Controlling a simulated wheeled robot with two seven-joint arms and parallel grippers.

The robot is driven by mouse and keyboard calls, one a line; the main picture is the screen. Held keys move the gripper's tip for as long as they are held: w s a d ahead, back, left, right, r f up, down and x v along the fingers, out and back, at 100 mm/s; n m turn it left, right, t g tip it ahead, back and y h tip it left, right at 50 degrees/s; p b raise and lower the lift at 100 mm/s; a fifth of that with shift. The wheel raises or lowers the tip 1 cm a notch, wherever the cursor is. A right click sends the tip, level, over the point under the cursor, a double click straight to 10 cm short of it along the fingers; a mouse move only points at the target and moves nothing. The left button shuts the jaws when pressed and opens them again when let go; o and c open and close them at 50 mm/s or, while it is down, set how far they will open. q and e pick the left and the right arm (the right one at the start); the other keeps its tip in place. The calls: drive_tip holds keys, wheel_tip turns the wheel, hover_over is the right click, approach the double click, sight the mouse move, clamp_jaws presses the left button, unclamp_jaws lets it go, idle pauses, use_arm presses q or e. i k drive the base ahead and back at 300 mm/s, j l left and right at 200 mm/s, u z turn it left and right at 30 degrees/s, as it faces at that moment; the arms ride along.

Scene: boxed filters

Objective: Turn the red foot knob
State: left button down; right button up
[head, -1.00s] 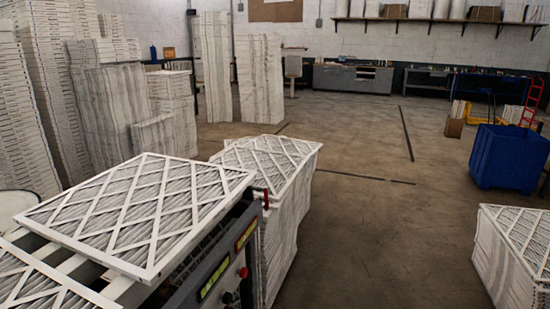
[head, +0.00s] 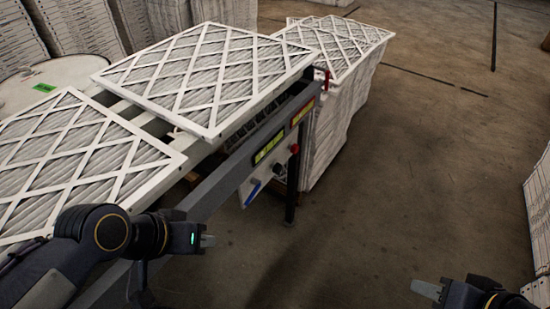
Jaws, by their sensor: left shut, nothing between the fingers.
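A small round red knob (head: 295,148) sits on the side control panel of the filter machine (head: 215,190) in the head view. Just below it are a black knob (head: 278,168) and a blue handle (head: 253,191). A second red part (head: 326,78) stands at the machine's far corner; I cannot tell which red part is the foot knob. My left gripper (head: 207,240) is shut and empty, beside the machine's near side, apart from the panel. My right gripper (head: 424,289) is low at the right, over the floor, away from the machine; its jaw opening is unclear.
Framed filters (head: 205,75) lie on top of the machine, with another filter (head: 75,165) nearer. A filter stack (head: 345,95) stands right behind the panel. Another stack (head: 540,205) is at the right edge. The floor (head: 430,170) between is clear.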

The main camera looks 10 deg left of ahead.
sight(294, 149)
drive_tip(key=i+l, duration=0.6)
drive_tip(key=l, duration=0.2)
drive_tip(key=i+l+u, duration=0.1)
drive_tip(key=i+l, duration=0.2)
